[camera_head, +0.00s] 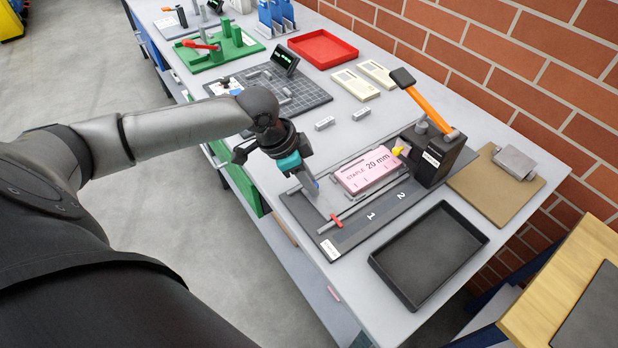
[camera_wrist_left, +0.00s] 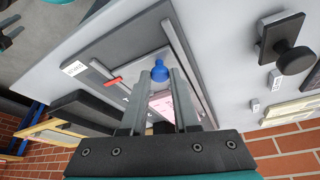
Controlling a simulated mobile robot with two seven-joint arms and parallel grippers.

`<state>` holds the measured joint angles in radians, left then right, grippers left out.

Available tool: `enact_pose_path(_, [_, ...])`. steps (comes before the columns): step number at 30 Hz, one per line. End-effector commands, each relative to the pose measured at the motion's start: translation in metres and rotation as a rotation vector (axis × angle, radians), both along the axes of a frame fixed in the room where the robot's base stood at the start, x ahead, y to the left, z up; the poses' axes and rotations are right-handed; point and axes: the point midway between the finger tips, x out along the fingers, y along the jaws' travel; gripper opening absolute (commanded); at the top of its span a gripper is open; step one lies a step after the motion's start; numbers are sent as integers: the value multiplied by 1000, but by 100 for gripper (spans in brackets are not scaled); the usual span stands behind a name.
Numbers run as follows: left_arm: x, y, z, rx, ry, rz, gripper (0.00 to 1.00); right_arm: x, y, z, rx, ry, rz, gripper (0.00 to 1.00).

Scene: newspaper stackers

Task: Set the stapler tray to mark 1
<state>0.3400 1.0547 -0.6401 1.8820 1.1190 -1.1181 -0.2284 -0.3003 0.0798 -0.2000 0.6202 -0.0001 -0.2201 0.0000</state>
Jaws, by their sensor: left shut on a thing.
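The stapler station has a dark base plate (camera_head: 352,238) with white marks 1 (camera_head: 371,216) and 2 (camera_head: 402,195). A pink block (camera_head: 368,171) labelled "STAPLE 20 mm" lies on it, beside the black stapler with an orange lever (camera_head: 432,109). A red pointer (camera_head: 336,220) is nearer the label end than mark 1; it also shows in the wrist view (camera_wrist_left: 113,81). My left gripper (camera_head: 314,181) is over the near left side of the station. It is shut on a blue knob (camera_wrist_left: 160,71), seen between the fingertips. The knob's connection to the tray is unclear. My right gripper is not in view.
A black empty tray (camera_head: 428,254) stands right of the station. A brown board (camera_head: 495,200) with a grey block lies behind it. A red tray (camera_head: 322,48), a gridded mat (camera_head: 310,94) and a green fixture (camera_head: 222,50) are farther back. A brick wall bounds the table.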

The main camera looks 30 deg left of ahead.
Motion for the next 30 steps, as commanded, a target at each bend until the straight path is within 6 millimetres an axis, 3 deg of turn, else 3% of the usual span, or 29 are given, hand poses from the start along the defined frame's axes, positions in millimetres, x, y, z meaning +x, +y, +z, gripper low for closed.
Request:
enact_pose_path(15, [3, -1, 1, -2, 0, 1, 0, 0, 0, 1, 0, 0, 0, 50])
enact_pose_path(30, [62, -25, 1, -2, -1, 3, 0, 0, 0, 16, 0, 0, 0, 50])
